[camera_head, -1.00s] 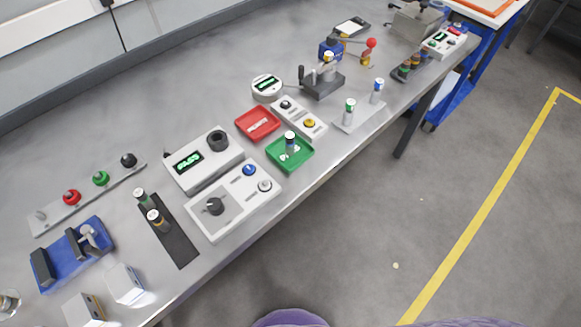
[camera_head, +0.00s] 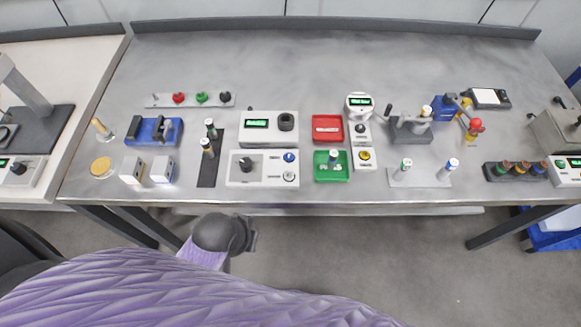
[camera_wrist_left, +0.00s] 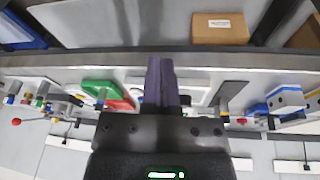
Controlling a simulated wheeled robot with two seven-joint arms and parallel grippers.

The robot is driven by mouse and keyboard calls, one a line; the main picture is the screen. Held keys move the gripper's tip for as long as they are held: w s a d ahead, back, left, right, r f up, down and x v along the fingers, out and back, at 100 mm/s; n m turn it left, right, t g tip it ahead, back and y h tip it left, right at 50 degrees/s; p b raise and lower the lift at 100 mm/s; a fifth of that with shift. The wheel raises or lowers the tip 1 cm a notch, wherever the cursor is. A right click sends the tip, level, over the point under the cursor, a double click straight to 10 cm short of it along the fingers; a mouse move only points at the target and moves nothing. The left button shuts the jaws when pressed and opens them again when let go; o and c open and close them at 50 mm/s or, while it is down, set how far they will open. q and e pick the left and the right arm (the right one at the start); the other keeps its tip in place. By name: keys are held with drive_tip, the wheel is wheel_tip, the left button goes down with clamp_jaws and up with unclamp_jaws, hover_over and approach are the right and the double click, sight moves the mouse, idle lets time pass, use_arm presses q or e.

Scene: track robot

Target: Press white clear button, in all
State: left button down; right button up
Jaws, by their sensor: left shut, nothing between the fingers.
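A white control box (camera_head: 262,169) stands near the front edge of the table. It has a black knob (camera_head: 246,164) on its left, a blue button (camera_head: 290,157) and below that a whitish round button (camera_head: 289,177). Behind it is a white unit with a lit green display (camera_head: 257,123). My left gripper (camera_wrist_left: 161,64) shows in the left wrist view with its dark fingers shut together and nothing between them. The fingers cover part of the table's items there, so I cannot tell which button lies beyond the tips. My right gripper is not in view.
Right of the control box are a green tray (camera_head: 331,176), a red tray (camera_head: 327,136) and a small box with a yellow button (camera_head: 365,155). A black strip (camera_head: 207,176) with two cylinders lies to its left. The table's rear is clear.

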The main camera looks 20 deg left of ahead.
use_arm(q)
drive_tip(key=w+r+n+p, duration=0.1)
drive_tip(key=w+r+n, duration=0.2)
drive_tip(key=r, duration=0.2)
wheel_tip(320, 180, up, 2)
drive_tip(key=n+t+h, duration=0.4)
drive_tip(key=n+h, duration=0.1)
drive_tip(key=n, duration=1.1)
hover_over(286, 176)
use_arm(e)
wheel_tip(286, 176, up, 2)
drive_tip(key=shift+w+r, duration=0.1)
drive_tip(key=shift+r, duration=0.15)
use_arm(q)
wheel_tip(286, 176, down, 8)
drive_tip(key=b, duration=0.8)
drive_tip(key=shift+f+b, duration=0.25)
drive_tip(key=shift+b, duration=0.1)
drive_tip(key=shift+f, duration=0.1)
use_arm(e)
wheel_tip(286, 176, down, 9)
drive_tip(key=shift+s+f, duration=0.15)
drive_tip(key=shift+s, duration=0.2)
use_arm(q)
drive_tip(key=shift+f, duration=0.1)
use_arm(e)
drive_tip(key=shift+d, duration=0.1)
use_arm(q)
drive_tip(key=shift+f, duration=0.35)
